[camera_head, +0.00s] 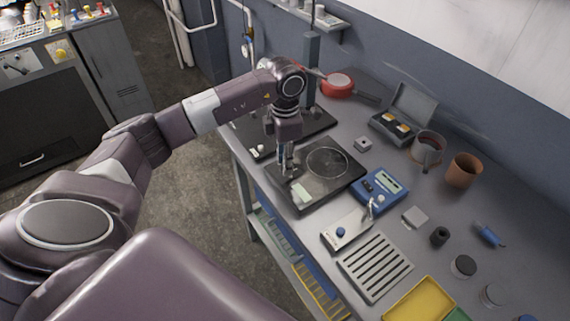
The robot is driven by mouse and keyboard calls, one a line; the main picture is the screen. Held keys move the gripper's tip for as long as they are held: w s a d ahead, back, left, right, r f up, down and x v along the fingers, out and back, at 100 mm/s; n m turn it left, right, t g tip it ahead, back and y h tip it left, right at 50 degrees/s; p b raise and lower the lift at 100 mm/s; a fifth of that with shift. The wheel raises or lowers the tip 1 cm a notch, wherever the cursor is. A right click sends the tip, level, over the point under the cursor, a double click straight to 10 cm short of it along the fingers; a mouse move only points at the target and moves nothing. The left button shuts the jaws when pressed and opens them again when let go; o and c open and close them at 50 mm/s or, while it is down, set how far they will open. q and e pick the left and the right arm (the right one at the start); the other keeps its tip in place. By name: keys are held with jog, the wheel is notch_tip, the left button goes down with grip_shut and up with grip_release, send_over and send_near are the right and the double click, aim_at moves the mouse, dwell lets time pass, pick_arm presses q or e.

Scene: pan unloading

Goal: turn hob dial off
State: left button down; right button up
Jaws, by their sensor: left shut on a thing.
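A black hob (345,180) with a ring-marked plate lies on the grey worktop. My left gripper (287,168) points straight down over the hob's left part, beside the ring. Its fingers are shut at the hob's surface, on what appears to be the hob dial. The dial is small and hidden by the fingers, so its setting cannot be seen. My right gripper is not in view.
Another dark hob (249,135) lies behind my gripper. A red pan (337,86) stands at the back. A blue meter (379,187), a slotted grey plate (375,266) and a brown pot (462,171) stand to the right.

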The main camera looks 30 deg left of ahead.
pick_arm(q)
jog(key=shift+n+b, duration=0.55)
jog(key=shift+n, duration=1.05)
jog(key=shift+r, duration=0.1)
jog(key=c, duration=1.6)
grip_release()
notch_tip(320, 180, up, 12)
